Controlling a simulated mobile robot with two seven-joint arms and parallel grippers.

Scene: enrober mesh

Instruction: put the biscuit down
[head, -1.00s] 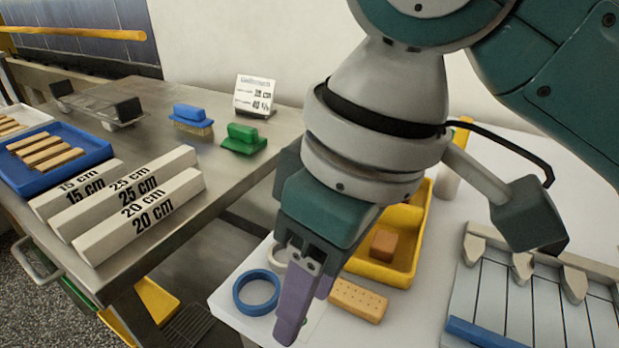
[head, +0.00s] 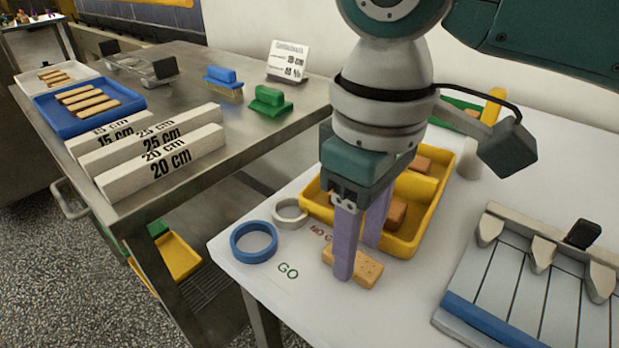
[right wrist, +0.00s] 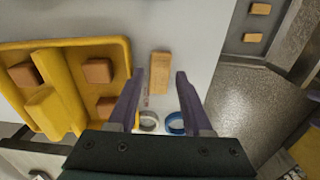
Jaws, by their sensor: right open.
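The biscuit (head: 366,270), tan with small holes, lies flat on the white table near its front, to the right of the rings. My right gripper (head: 358,262) points down at it with its purple fingers open, one finger hiding part of the biscuit. In the right wrist view the biscuit (right wrist: 160,66) shows in the gap between the spread fingertips (right wrist: 160,76). I cannot tell whether either finger touches it. My left gripper is out of view.
A blue ring (head: 254,256) and a white ring (head: 290,221) lie left of the biscuit, by GO and NO GO lettering. A yellow divided tray (head: 404,249) with brown blocks stands behind the gripper. A slatted rack (head: 527,284) is at right. The front table stretch is clear.

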